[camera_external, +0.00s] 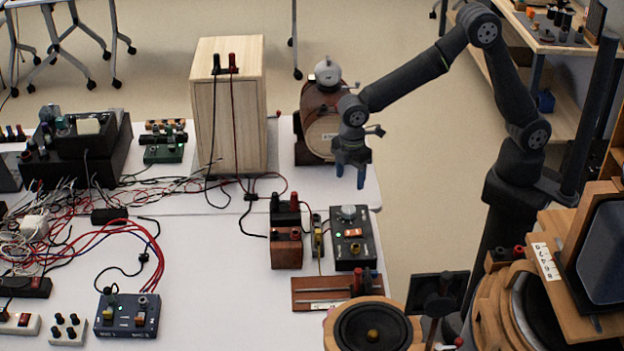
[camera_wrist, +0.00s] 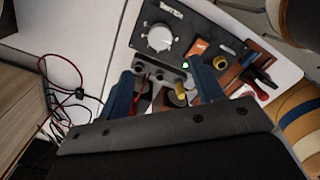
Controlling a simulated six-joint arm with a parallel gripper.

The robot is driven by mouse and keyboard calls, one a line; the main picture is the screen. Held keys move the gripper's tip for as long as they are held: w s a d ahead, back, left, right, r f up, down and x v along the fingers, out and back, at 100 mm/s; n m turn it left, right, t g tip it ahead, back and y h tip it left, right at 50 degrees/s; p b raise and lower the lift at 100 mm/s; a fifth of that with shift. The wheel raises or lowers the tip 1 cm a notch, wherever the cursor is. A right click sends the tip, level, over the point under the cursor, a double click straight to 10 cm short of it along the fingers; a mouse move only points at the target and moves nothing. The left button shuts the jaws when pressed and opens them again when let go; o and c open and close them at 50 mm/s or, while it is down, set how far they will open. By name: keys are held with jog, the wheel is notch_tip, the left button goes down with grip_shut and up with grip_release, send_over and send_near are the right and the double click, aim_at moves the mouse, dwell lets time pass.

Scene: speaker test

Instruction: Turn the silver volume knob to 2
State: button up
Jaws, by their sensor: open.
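The silver volume knob (camera_external: 348,212) sits on top of a dark control box (camera_external: 366,250) near the right edge of the white table. In the wrist view the round knob (camera_wrist: 159,37) shows near the top, on the dark face of the box (camera_wrist: 195,22), with pale marks around it. The number it points to is too small to read. My gripper (camera_external: 350,182) is above and behind the box, pointing down, apart from the knob. In the wrist view its two blue fingers (camera_wrist: 160,88) are spread wide with nothing held between them.
An orange switch (camera_wrist: 198,46) and a green light are on the same box. A brown terminal block (camera_external: 286,248) stands left of it, and a round speaker (camera_external: 372,333) is in front. A tall wooden cabinet (camera_external: 228,110) stands behind left. Tangled wires cover the table's left.

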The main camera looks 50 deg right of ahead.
aim_at(348, 209)
notch_tip(348, 209, down, 12)
jog(key=shift+r, duration=0.15)
jog(key=shift+c, duration=0.4)
jog(key=c, duration=0.9)
jog(key=shift+m, duration=0.4)
jog(key=m, duration=0.3)
jog(key=shift+m, duration=0.3)
jog(key=m, duration=0.3)
jog(key=shift+m, duration=0.3)
jog(key=m, duration=0.6)
jog(key=shift+m, duration=0.4)
